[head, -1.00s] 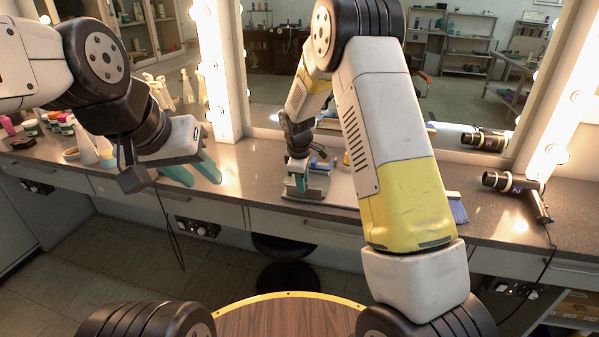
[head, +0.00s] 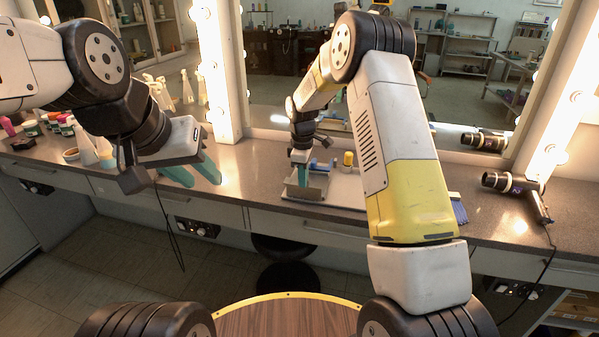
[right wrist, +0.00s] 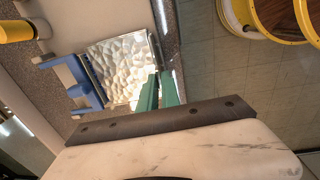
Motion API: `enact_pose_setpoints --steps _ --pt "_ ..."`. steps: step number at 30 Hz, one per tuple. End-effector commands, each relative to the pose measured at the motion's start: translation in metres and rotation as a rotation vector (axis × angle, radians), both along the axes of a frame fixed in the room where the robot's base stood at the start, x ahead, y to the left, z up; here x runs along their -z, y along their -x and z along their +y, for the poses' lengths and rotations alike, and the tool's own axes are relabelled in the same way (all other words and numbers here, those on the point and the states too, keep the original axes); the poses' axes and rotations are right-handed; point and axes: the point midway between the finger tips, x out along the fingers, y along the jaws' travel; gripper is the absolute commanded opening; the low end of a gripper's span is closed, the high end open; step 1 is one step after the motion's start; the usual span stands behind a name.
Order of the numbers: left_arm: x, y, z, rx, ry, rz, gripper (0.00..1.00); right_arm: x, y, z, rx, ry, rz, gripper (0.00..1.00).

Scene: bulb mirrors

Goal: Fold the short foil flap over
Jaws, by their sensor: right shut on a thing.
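In the head view the right gripper (head: 300,160) points down at a raised tan-grey panel (head: 312,187). My left gripper (head: 195,172) is open and empty, over the counter's front edge at left.
A pale tray (head: 345,196) lies under the work. A yellow-capped thing (head: 348,159) stands on it, and a blue brush (head: 459,208) lies to the right. A hair dryer (head: 518,190) lies further right. Bottles and jars (head: 66,122) stand at left. A mirror rises behind.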

Motion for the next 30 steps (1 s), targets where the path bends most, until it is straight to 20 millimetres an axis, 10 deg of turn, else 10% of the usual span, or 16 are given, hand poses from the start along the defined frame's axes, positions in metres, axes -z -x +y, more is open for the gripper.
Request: enact_pose_setpoints --steps 30 --pt "0.0 0.0 0.0 0.0 0.0 0.0 0.36 0.003 -0.031 -0.01 0.001 -0.128 0.406 0.0"
